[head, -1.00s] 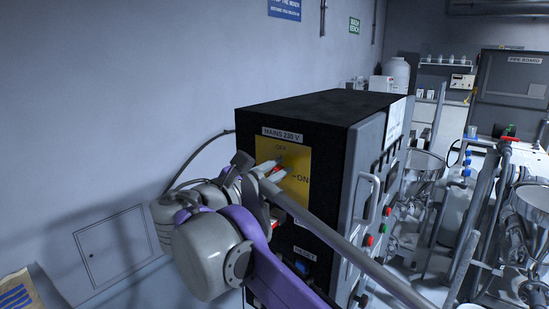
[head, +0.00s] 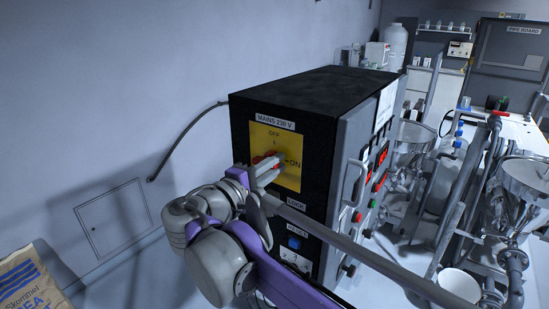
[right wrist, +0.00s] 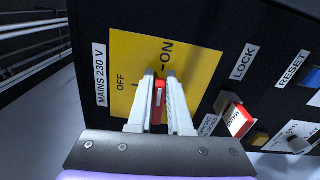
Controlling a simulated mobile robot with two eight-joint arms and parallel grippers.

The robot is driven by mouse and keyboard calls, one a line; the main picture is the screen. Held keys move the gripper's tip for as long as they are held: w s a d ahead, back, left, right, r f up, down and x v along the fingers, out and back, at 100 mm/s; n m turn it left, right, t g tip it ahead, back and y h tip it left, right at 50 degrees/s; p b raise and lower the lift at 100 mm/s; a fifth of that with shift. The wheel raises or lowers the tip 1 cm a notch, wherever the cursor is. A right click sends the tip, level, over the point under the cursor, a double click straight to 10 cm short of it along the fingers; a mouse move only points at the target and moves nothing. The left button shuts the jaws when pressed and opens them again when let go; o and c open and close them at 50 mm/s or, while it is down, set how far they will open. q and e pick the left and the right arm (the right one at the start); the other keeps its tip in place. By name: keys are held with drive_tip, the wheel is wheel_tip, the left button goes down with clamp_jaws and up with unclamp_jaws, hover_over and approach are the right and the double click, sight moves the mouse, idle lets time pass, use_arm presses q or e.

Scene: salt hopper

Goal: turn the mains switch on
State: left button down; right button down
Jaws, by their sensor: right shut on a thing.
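The mains switch is a red handle (head: 264,159) on a yellow plate (head: 289,177) on the black end of a cabinet, under a "MAINS 230 V" label. "OFF" is printed at the plate's top and "ON" at its right. My right gripper (head: 272,170) is at the plate, coming from the lower left. In the right wrist view my gripper (right wrist: 160,90) is shut on the red handle (right wrist: 159,88), one finger on each side. The handle lies roughly in line with the "ON" mark; the fingers partly hide it. My left gripper is not in view.
Below the plate are a "LOCK" label (right wrist: 244,62), a red tag (right wrist: 239,120) and a blue reset button (head: 294,243). The cabinet (head: 315,90) has a door handle on its right side. Steel hoppers (head: 525,180) crowd the right. A sack (head: 30,284) lies at lower left.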

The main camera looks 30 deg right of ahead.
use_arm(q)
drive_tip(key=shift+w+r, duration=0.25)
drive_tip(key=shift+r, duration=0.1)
use_arm(e)
drive_tip(key=shift+f+m, duration=0.1)
drive_tip(key=shift+m, duration=0.4)
drive_tip(key=shift+f, duration=0.1)
drive_tip(key=c, duration=0.8)
unclamp_jaws()
drive_tip(key=shift+c, duration=0.2)
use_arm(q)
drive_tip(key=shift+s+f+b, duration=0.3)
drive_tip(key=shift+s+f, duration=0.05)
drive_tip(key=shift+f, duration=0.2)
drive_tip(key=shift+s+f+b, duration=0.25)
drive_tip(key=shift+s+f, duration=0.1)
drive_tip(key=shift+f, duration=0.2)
use_arm(e)
drive_tip(key=v, duration=1)
drive_tip(key=shift+s+a, duration=0.2)
drive_tip(key=shift+a, duration=0.15)
